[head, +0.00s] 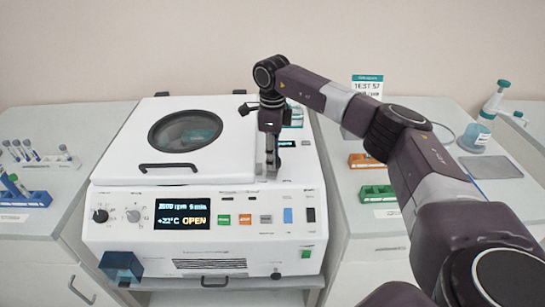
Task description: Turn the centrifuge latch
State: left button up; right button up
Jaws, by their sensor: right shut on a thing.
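The white centrifuge (170,257) stands in the middle of the head view. Its lid (130,140) lies down over the top, with a round dark window and a black front handle (168,166). The front display (182,214) reads OPEN in orange. My right gripper (271,165) points down at the right of the lid and is shut on the centrifuge latch (285,144). Only a dark part of the latch shows beside the fingers; the rest is hidden by them. My left gripper is not in view.
A blue tube rack (28,198) is on the left bench. Orange (364,160) and green (377,193) racks are on the right bench, with a teal-capped bottle (490,103) farther right. A blue block (121,266) is at the centrifuge's lower left front.

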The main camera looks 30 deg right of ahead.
jog(key=shift+n, duration=1.1)
jog(key=shift+r, duration=0.1)
jog(key=o, duration=1.1)
notch_tip(320, 180, up, 12)
jog(key=shift+f, duration=0.1)
